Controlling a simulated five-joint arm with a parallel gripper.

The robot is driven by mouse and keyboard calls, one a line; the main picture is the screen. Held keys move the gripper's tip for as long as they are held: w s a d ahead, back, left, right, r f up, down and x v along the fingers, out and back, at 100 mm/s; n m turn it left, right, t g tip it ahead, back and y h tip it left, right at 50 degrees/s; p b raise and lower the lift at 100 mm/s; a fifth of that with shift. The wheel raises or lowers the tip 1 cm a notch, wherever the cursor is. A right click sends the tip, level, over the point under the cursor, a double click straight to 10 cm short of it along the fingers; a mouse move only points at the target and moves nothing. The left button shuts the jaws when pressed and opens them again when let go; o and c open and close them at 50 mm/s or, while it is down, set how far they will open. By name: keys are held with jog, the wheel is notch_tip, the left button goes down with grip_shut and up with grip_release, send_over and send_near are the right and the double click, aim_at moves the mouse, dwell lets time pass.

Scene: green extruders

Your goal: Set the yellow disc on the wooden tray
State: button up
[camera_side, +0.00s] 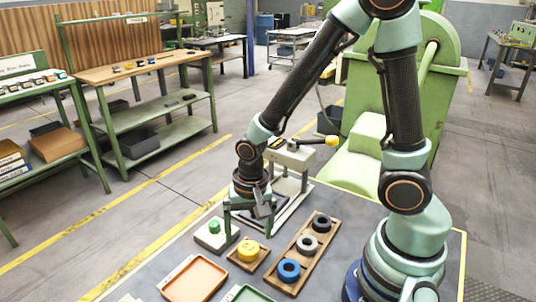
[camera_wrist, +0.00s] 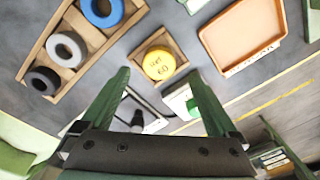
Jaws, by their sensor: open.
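The yellow disc (camera_side: 248,250) has dark markings on top and sits on a small square wooden tray (camera_side: 236,261). The disc (camera_wrist: 158,63) and the small tray (camera_wrist: 178,48) also show in the wrist view. My gripper (camera_side: 249,230) is open and empty, with its fingers pointing down. In the side view it is just above and behind the disc. In the wrist view the fingertips (camera_wrist: 158,74) are on either side of the disc, and I see no contact.
A long wooden rack (camera_side: 304,262) holds a blue ring (camera_side: 289,269), a grey ring (camera_side: 307,245) and a black ring (camera_side: 321,223). An orange tray (camera_side: 193,279) lies front left. A box with a green button (camera_side: 214,233) and a lever press (camera_side: 292,158) stand close to my gripper.

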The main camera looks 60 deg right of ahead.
jog(key=d+r+n+t, duration=0.2)
jog(key=r+n, duration=0.2)
jog(key=r, duration=0.5)
jog(key=s+d+r+n+t, duration=0.1)
jog(key=d+r+n+t, duration=0.1)
jog(key=r, duration=0.8)
jog(key=shift+s+d+r+n+t, duration=0.3)
jog(key=shift+d+n, duration=0.45)
jog(key=shift+n, duration=0.65)
jog(key=shift+f, duration=0.1)
